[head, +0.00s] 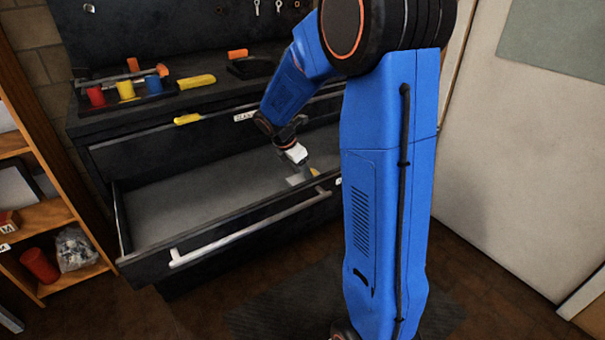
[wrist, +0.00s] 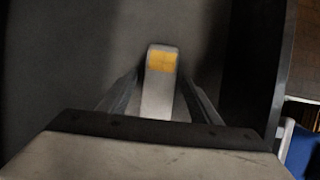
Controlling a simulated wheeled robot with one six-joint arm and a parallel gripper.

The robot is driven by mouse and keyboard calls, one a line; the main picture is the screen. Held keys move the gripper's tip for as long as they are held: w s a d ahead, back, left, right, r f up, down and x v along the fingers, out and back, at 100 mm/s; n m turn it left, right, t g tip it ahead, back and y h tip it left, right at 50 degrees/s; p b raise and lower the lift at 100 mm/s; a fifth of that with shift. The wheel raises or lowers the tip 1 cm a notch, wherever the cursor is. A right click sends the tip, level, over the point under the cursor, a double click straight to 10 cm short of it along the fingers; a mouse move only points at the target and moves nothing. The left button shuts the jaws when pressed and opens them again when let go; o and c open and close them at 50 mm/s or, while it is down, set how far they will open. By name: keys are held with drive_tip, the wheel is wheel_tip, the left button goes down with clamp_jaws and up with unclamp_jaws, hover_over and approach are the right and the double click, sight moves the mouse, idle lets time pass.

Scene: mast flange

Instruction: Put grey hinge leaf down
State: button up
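My gripper (head: 303,162) reaches down into the open drawer, with its fingertips low over the drawer floor. In the wrist view the fingers of my gripper (wrist: 160,80) stand on either side of the grey hinge leaf (wrist: 155,97), with their tips close against its sides. The leaf is a narrow light-grey piece with a rounded far end and an orange-yellow patch. In the head view the leaf (head: 296,181) is small and partly hidden by the gripper. I cannot tell whether it touches the drawer floor.
The open drawer (head: 235,237) has a bare grey floor to the left of my gripper. Its front wall and long handle run close by. Red, yellow and blue pots (head: 125,90) and a yellow-handled tool (head: 197,82) lie on the bench top. A wooden shelf (head: 48,214) stands at left.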

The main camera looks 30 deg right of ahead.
drive_tip(key=shift+r, duration=0.1)
drive_tip(key=v, duration=1)
drive_tip(key=s+a+r+m+t+y, duration=0.1)
drive_tip(key=s+a+r+m, duration=0.3)
drive_tip(key=s, duration=0.3)
drive_tip(key=s+a+m+t+y, duration=0.1)
drive_tip(key=s+a+m, duration=0.2)
drive_tip(key=s+m, duration=0.4)
drive_tip(key=s+a+m+t+y, duration=0.2)
drive_tip(key=s+a+m, duration=0.2)
drive_tip(key=s, duration=1.2)
drive_tip(key=f+m, duration=0.1)
drive_tip(key=m, duration=0.2)
drive_tip(key=shift+a+t, duration=0.3)
drive_tip(key=shift+s, duration=0.1)
